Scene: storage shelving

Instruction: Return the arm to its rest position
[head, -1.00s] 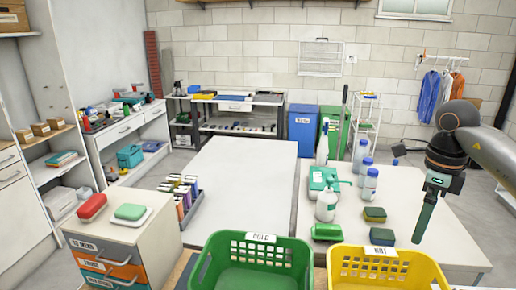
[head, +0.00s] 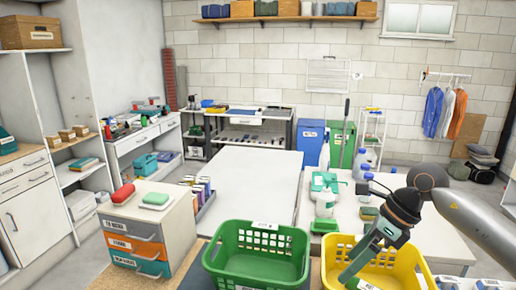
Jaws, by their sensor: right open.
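My right arm comes in from the right edge. Its gripper (head: 352,272) points down and to the left over the yellow basket (head: 420,275), in front of the basket's far wall. The gripper is open, and I see nothing held in it. Its fingertips are near the bottom edge of the view, and I cannot tell whether they touch the basket. The arm hides part of the basket and of the table behind. My left arm and gripper are not in view.
A green basket (head: 258,232) stands just left of the yellow one. The middle tabletop (head: 245,180) is bare.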

